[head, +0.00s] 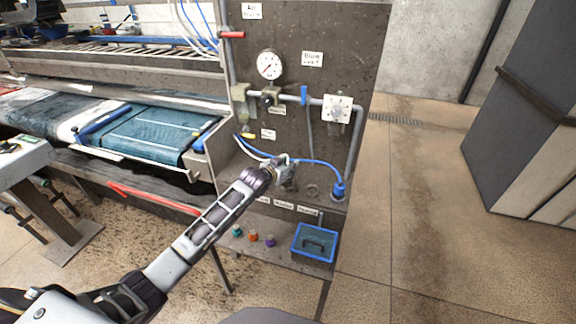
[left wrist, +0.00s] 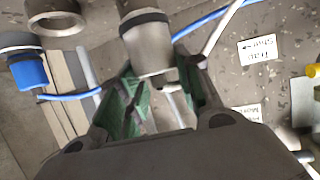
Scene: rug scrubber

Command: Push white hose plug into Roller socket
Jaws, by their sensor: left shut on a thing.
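My left gripper (head: 285,172) reaches the lower part of the dark panel and is shut on the white hose plug. The left wrist view shows its green-padded fingers (left wrist: 165,95) on either side of the pale plug (left wrist: 168,106), which they partly hide. A grey cylindrical fitting with a dark band (left wrist: 145,42) stands just beyond the fingertips, in line with the plug. I cannot tell whether the plug is inside it. The white hose (head: 252,150) runs up and left from the gripper. The label that would name this socket is not legible. My right gripper is not in view.
A blue plug (head: 339,188) with a blue hose (head: 318,163) sits in the right-hand socket. An open ring socket (head: 312,191) lies between it and my gripper. Several coloured caps (head: 253,237) and a blue bin (head: 314,243) are below. Pipes and a gauge (head: 269,65) are above.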

